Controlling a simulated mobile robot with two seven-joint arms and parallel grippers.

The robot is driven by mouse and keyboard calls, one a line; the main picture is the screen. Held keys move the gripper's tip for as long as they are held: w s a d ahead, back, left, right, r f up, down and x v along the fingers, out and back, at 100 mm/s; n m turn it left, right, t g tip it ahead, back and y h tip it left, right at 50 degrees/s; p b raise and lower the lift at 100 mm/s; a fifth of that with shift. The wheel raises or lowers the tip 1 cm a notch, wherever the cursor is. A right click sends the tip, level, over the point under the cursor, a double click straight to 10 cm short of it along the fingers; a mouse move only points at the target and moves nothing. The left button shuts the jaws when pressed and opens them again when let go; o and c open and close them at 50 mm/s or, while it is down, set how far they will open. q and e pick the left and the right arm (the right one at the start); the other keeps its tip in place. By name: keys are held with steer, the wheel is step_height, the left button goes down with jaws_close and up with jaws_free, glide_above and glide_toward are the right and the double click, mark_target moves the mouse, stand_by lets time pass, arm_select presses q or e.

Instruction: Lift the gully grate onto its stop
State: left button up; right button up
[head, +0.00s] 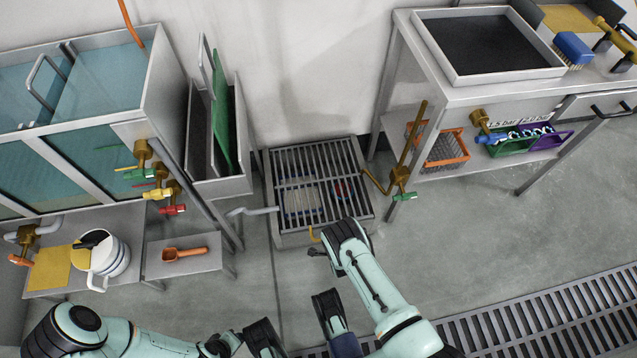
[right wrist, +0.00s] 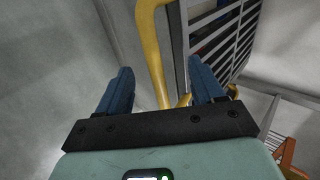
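The gully grate (head: 312,172), a panel of dark metal bars, lies flat over a grey box frame on the floor by the wall. Its yellow handle (head: 316,234) is at the near edge and shows large in the right wrist view (right wrist: 152,50). My right gripper (head: 318,250) is at this handle, partly hidden by its own arm. In the right wrist view its blue fingers (right wrist: 160,75) are apart, with the yellow bar between them and no clear grip. My left gripper (head: 335,325) is low at the bottom edge, partly cut off. I cannot identify the stop.
A brass pipe with a green-handled valve (head: 401,178) stands right of the grate. A grey bin (head: 222,187) and glass tank (head: 100,90) are left. A bench with a black tray (head: 490,45) is right. A floor drain (head: 560,318) crosses the front. Open floor lies between.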

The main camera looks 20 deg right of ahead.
jaws_close()
steer(key=r+p, duration=0.1)
steer(key=r, duration=0.1)
steer(key=r+p, duration=0.2)
steer(key=r, duration=0.1)
steer(key=shift+w+d+r+p, duration=0.1)
steer(key=shift+w+r+p, duration=0.2)
steer(key=shift+r+p, duration=0.1)
steer(key=r+p, duration=0.1)
steer(key=r, duration=0.1)
steer(key=w+r+p, duration=0.1)
steer(key=r+p, duration=0.1)
steer(key=r, duration=0.1)
steer(key=shift+w+d+r, duration=0.15)
steer(key=shift+w+r, duration=0.05)
steer(key=shift+r, duration=0.05)
steer(key=shift+w+d+r+p, duration=0.1)
steer(key=shift+w+r+p, duration=0.3)
steer(key=shift+r, duration=0.45)
steer(key=shift+w+d+r+p, duration=0.1)
steer(key=shift+w+r+p, duration=0.1)
steer(key=shift+r+p, duration=0.5)
steer(key=shift+w+d+r+p, duration=0.1)
steer(key=shift+w+r+p, duration=0.2)
steer(key=shift+r, duration=0.75)
